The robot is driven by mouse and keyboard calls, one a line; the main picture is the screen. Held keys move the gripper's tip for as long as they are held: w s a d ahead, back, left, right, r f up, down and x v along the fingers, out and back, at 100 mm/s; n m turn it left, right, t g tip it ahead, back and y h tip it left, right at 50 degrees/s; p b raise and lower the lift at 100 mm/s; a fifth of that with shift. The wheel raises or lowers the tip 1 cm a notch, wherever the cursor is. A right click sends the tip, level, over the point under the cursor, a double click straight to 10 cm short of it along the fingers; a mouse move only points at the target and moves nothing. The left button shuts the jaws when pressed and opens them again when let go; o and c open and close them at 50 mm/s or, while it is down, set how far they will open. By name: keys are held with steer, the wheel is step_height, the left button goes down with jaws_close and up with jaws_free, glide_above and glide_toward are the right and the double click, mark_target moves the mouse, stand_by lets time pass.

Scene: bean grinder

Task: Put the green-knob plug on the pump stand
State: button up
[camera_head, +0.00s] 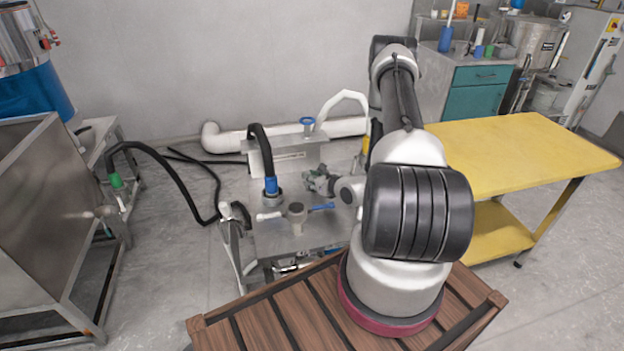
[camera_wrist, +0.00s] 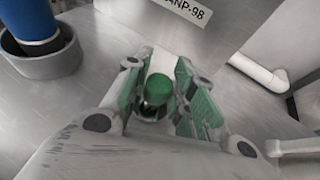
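The green-knob plug (camera_wrist: 161,86) is in the wrist view, between the two fingers of my gripper (camera_wrist: 164,62). Its round green knob faces the camera; its lower part is dark and mostly hidden. The fingers stand close on either side, and I cannot tell whether they press on it. In the head view my gripper (camera_head: 320,182) is low over the metal stand (camera_head: 272,240), which I take for the pump stand. The plug cannot be made out there.
A blue hose plug (camera_head: 271,186) sits in a grey ring (camera_wrist: 66,62) on the stand. A labelled metal box (camera_head: 288,156) and white pipe (camera_head: 222,140) are behind. A green hose connector (camera_head: 116,181) is at left.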

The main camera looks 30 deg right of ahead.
steer(key=shift+o, duration=1.3)
steer(key=shift+r, duration=0.1)
